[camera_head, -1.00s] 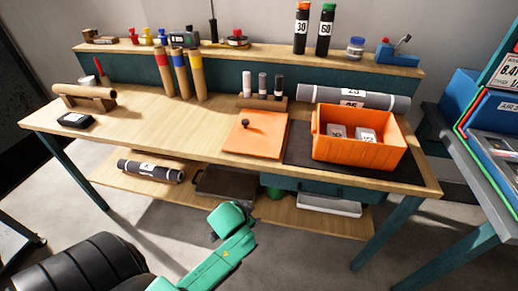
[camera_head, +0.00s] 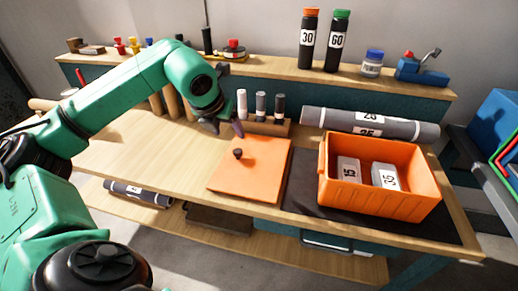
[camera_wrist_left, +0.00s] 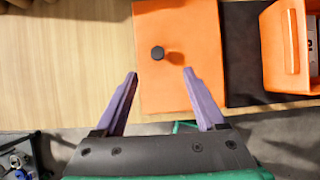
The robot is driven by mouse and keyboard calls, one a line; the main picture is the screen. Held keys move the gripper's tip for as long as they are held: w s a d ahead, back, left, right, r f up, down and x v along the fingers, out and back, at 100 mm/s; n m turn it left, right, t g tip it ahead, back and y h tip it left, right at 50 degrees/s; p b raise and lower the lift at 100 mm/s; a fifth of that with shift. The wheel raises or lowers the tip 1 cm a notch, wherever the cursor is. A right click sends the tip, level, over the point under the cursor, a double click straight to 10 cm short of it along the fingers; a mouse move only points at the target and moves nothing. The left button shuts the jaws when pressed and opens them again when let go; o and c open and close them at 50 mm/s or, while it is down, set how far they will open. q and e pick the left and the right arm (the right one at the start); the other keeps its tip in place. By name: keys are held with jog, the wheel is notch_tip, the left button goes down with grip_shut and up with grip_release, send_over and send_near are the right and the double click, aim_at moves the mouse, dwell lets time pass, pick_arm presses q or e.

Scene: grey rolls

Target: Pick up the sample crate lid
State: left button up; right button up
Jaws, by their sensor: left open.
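The sample crate lid (camera_head: 250,172) is a flat orange square with a small dark knob (camera_head: 238,153), lying on the wooden workbench. My left gripper (camera_head: 228,132) is above the bench near the lid's back left edge, open and empty. In the left wrist view the lid (camera_wrist_left: 185,85) lies ahead of and below the left gripper (camera_wrist_left: 160,78), and its black knob (camera_wrist_left: 157,53) shows just beyond the fingertips, between their lines. The orange crate (camera_head: 380,195) stands open to the right of the lid on a dark mat. My right gripper is not in view.
Two white numbered boxes (camera_head: 385,176) sit inside the crate. A grey roll (camera_head: 370,125) lies behind it. Small capped tubes (camera_head: 261,105) stand in a wooden holder behind the lid. The bench left of the lid (camera_head: 140,160) is largely clear.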

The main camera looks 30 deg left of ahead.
pick_arm(q)
jog(key=p, duration=0.1)
send_near(238, 151)
jog(key=p+x, duration=0.2)
jog(key=x, duration=0.5)
jog(key=shift+w+f, duration=0.15)
jog(key=shift+f, duration=0.2)
jog(key=shift+w+a+f, duration=0.2)
jog(key=shift+w+f, duration=0.05)
jog(key=shift+f, duration=0.2)
jog(key=shift+s, duration=0.1)
jog(key=c, duration=1)
jog(key=shift+r, duration=0.1)
grip_shut()
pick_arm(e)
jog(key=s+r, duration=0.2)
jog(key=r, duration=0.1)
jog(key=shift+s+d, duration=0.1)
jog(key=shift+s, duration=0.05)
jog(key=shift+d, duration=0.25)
